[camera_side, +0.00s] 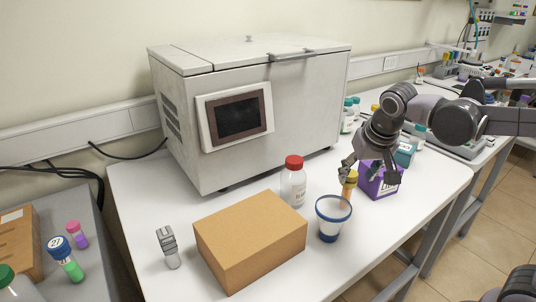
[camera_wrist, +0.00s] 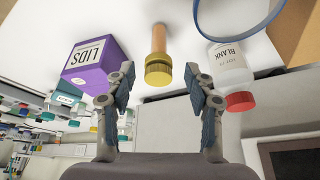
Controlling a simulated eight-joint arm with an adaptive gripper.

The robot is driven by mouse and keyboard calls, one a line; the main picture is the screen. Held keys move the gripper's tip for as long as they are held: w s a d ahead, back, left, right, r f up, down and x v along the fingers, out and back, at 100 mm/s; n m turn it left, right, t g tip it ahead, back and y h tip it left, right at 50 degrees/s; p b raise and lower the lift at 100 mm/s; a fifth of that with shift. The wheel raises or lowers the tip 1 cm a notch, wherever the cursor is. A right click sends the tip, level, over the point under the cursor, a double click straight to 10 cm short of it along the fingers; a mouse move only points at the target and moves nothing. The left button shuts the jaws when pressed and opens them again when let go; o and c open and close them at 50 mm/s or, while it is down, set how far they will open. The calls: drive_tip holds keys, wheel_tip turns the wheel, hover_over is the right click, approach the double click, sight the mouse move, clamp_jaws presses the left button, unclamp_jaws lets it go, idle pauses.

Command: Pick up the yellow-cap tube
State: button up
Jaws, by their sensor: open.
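The yellow-cap tube (camera_side: 349,186) stands upright on the white table, between the blue-rimmed cup and the purple box in the side view. In the wrist view the tube (camera_wrist: 158,58) shows an orange body and a ribbed yellow cap, ahead of and between the two fingers. My gripper (camera_side: 368,174) is above and around the tube's top in the side view, partly in front of the purple box. In the wrist view my gripper (camera_wrist: 160,88) is open, with a gap between each finger and the cap. I cannot tell how far the fingertips are from the tube in depth.
A purple lids box (camera_side: 380,180) stands right of the tube. A blue-rimmed cup (camera_side: 333,218) and a red-capped bottle (camera_side: 293,181) stand to the left. A brown cardboard box (camera_side: 250,238) fills the front. A large white machine (camera_side: 255,105) stands behind.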

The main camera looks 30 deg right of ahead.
sight(347, 189)
drive_tip(key=shift+x, duration=2.25)
drive_tip(key=shift+w+d+x, duration=0.15)
drive_tip(key=shift+x, duration=1.15)
drive_tip(key=shift+w+d+x, duration=0.15)
drive_tip(key=shift+w+x, duration=0.05)
drive_tip(key=shift+x, duration=1.05)
drive_tip(key=shift+r, duration=0.15)
drive_tip(key=c, duration=1.1)
